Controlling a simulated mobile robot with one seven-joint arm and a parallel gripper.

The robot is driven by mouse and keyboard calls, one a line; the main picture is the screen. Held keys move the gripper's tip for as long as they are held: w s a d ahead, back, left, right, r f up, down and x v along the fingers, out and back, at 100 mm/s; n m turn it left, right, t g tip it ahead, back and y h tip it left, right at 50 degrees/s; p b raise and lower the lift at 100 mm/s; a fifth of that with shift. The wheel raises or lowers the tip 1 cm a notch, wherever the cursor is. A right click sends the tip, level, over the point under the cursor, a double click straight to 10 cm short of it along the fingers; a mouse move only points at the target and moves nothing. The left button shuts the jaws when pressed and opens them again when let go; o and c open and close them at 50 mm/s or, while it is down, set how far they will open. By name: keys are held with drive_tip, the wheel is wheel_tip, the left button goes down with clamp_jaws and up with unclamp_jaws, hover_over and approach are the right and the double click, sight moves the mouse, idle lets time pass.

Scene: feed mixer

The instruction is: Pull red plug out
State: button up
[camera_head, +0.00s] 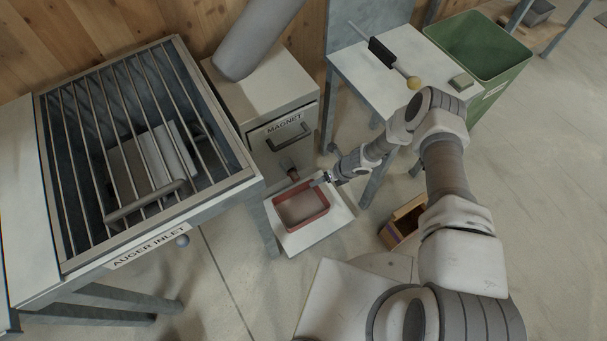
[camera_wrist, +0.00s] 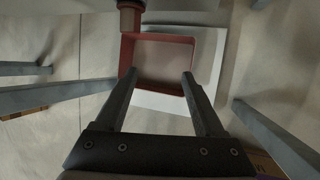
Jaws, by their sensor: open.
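A short reddish-brown cylinder, which looks like the red plug (camera_head: 287,164), sticks out low on the front of the magnet cabinet (camera_head: 258,112). In the wrist view, a brownish cylinder (camera_wrist: 130,18) with a darker collar shows at the top edge, partly cut off. My gripper (camera_head: 321,180) is just to the right of and below the plug, apart from it. In the wrist view my gripper (camera_wrist: 160,76) has its two fingers spread, with nothing between them. The cylinder lies beyond the left fingertip.
A red-rimmed tray (camera_head: 326,211) stands on a white platform (camera_head: 333,224) below my gripper. The grated auger inlet (camera_head: 150,258) is at the left. A white table (camera_head: 350,62) with a rod-like tool, a green bin (camera_head: 480,45) and a small wooden box (camera_head: 408,214) are at the right.

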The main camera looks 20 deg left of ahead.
sight(295, 174)
drive_tip(key=a+b, duration=0.2)
drive_tip(key=a, duration=0.6)
drive_tip(key=shift+a+f, duration=0.15)
drive_tip(key=shift+a, duration=0.15)
drive_tip(key=shift+b+x, duration=0.55)
drive_tip(key=shift+x, duration=0.45)
drive_tip(key=shift+w+a+f, duration=0.1)
drive_tip(key=shift+a+f, duration=0.2)
clamp_jaws()
